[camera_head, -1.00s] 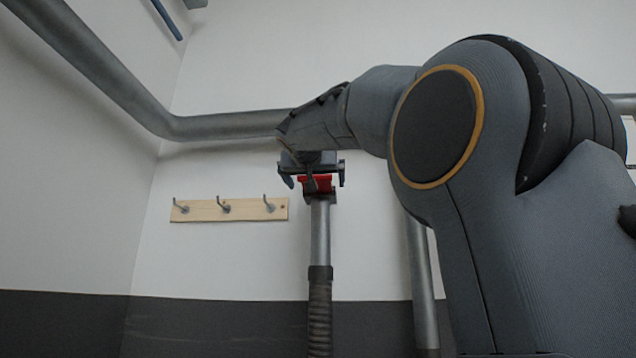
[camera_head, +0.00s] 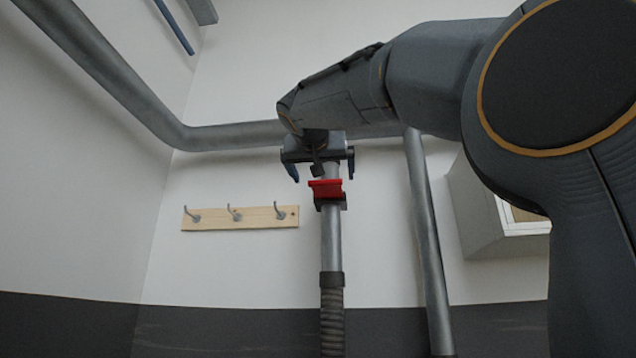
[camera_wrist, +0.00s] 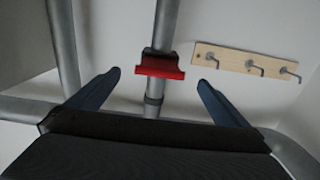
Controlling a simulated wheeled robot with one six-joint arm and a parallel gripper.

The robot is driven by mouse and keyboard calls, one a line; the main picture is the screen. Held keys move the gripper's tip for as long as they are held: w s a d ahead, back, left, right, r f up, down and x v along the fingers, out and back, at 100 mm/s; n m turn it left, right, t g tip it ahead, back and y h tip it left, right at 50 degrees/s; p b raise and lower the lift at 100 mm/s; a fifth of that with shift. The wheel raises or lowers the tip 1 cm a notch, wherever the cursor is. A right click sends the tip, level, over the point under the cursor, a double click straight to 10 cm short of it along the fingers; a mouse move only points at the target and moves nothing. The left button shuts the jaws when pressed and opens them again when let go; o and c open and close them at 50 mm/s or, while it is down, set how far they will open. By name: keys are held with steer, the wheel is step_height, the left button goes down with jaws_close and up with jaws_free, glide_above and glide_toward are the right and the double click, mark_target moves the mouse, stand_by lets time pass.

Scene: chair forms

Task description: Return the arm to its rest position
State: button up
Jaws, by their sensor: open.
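My gripper (camera_head: 321,172) is open, with its two blue fingers apart and nothing between them. In the head view it hangs just above a red lever (camera_head: 325,187) on a vertical grey pipe (camera_head: 331,240). In the wrist view both fingers (camera_wrist: 156,82) show spread wide, and the red lever (camera_wrist: 160,66) lies ahead of them, apart from both. My arm reaches in from the right side of the head view, bent at a large joint with an orange ring.
A wooden rack with metal hooks (camera_head: 262,218) is on the wall left of the pipe. A thick pipe (camera_head: 225,136) runs along the wall behind my gripper. Another vertical pipe (camera_head: 428,240) and a pale wall box (camera_head: 485,215) stand to the right.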

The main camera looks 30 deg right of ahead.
stand_by(0.3)
steer(key=w+a+f+n+g+y, duration=0.2)
steer(key=w+f, duration=0.2)
steer(key=f, duration=0.9)
steer(key=w+a+f+n+g+y, duration=0.15)
steer(key=w+f, duration=0.25)
steer(key=f, duration=0.8)
steer(key=s+a+f+n+g+y, duration=0.1)
steer(key=a+f+g, duration=0.1)
steer(key=f, duration=1)
steer(key=s+a+f+n+g+y, duration=0.1)
steer(key=f+y, duration=0.1)
steer(key=f, duration=0.9)
steer(key=s+a+f+g+y, duration=0.1)
steer(key=s+a+f+g, duration=0.2)
steer(key=s+f, duration=1.1)
steer(key=s+a+f+n+g+y, duration=0.1)
steer(key=s+f+g, duration=0.4)
steer(key=s+f, duration=0.8)
step_height(320, 180, down, 8)
steer(key=a+y, duration=0.1)
steer(key=a, duration=0.1)
steer(key=shift+s+a+f, duration=0.15)
steer(key=shift+s+a, duration=0.2)
steer(key=shift+y, duration=0.25)
